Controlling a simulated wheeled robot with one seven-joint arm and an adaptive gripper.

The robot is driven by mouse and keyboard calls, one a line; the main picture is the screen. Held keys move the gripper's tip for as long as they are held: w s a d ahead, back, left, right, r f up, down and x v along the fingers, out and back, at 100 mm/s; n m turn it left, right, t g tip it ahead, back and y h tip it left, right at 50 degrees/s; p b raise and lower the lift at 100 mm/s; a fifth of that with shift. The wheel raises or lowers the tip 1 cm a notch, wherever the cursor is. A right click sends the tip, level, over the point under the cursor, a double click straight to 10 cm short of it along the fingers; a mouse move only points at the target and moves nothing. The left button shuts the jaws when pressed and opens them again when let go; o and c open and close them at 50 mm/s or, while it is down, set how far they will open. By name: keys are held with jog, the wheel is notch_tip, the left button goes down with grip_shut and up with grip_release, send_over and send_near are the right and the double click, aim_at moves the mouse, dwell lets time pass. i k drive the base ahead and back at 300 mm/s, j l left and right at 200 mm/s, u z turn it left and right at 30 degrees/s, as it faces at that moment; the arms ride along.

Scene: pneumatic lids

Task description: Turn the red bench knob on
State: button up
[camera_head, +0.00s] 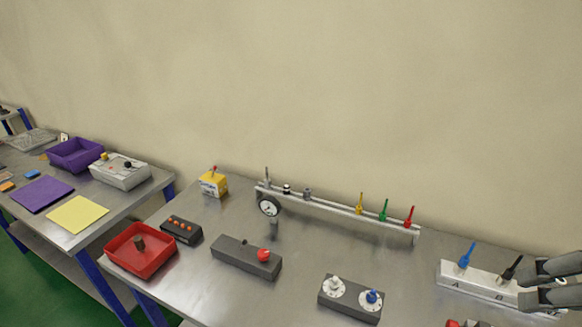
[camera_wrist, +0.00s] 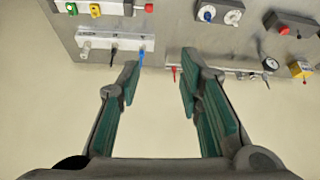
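The red bench knob (camera_head: 264,254) sits on the right part of a dark grey box (camera_head: 240,257) on the bench, in the middle of the head view. In the wrist view the red knob (camera_wrist: 284,30) shows at the upper right. My gripper (camera_head: 534,284) is at the right edge of the head view, near the white block with the blue and black levers, well to the right of the red knob. In the wrist view my gripper (camera_wrist: 158,78) has its two green-padded fingers spread apart with nothing between them.
A dark box with a white and a blue knob (camera_head: 372,297) stands between the knob box and my gripper. A rail (camera_head: 335,209) with a gauge and coloured levers runs behind. A white lever block (camera_head: 480,284) is near my gripper. A red tray (camera_head: 122,257) stands left.

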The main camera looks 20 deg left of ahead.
aim_at(263, 255)
jog(key=i+j+u, duration=0.1)
jog(key=u, duration=1.2)
jog(key=i+j+z, duration=0.25)
jog(key=j+z, duration=0.25)
jog(key=j, duration=0.15)
jog(key=i, duration=0.05)
